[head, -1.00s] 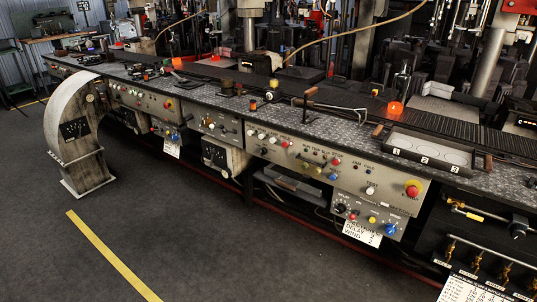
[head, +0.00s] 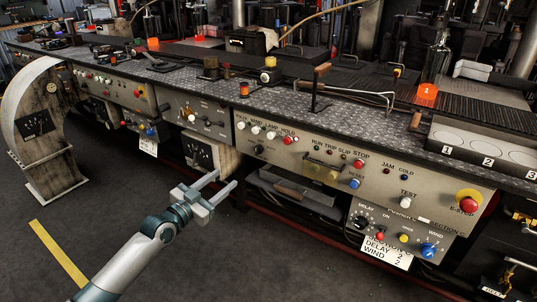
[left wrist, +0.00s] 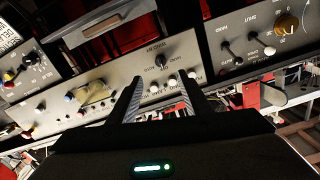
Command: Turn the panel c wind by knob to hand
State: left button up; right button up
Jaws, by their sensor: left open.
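The wind by knob is a small black knob (head: 258,150) on the grey control panel (head: 290,168), below a row of white and red buttons. In the left wrist view, where the panel appears upside down, the black knob (left wrist: 161,61) lies just beyond the fingertips, roughly between them. Its printing is too small to read its setting surely. My left gripper (head: 225,182) is open and empty, in front of the panel and left of and below the knob. Its two fingers (left wrist: 160,77) are apart and do not visibly touch the knob. My right gripper is not in view.
A yellowish handle (head: 322,172) and a blue button (head: 354,184) sit right of the knob. A lower box (head: 395,230) carries small knobs and a card. A drawer (head: 290,190) is below the panel. A grey curved housing (head: 40,130) stands left. The floor in front is clear.

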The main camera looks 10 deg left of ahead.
pick_arm(q)
jog(key=shift+d+r, duration=0.15)
jog(key=shift+r, duration=0.35)
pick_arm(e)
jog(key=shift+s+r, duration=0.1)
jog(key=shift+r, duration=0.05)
pick_arm(q)
jog(key=b, duration=0.2)
send_near(256, 153)
jog(key=x, duration=0.4)
jog(key=shift+w+f, duration=0.1)
jog(key=shift+w, duration=0.15)
jog(key=b+x, duration=0.1)
jog(key=x, duration=0.2)
jog(key=shift+w+d, duration=0.2)
jog(key=shift+w, duration=0.15)
jog(key=shift+w+d, duration=0.15)
jog(key=shift+w, duration=0.3)
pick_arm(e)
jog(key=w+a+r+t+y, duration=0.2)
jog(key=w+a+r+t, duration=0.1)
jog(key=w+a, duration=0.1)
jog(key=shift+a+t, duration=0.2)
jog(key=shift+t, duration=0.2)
pick_arm(q)
jog(key=c, duration=1.1)
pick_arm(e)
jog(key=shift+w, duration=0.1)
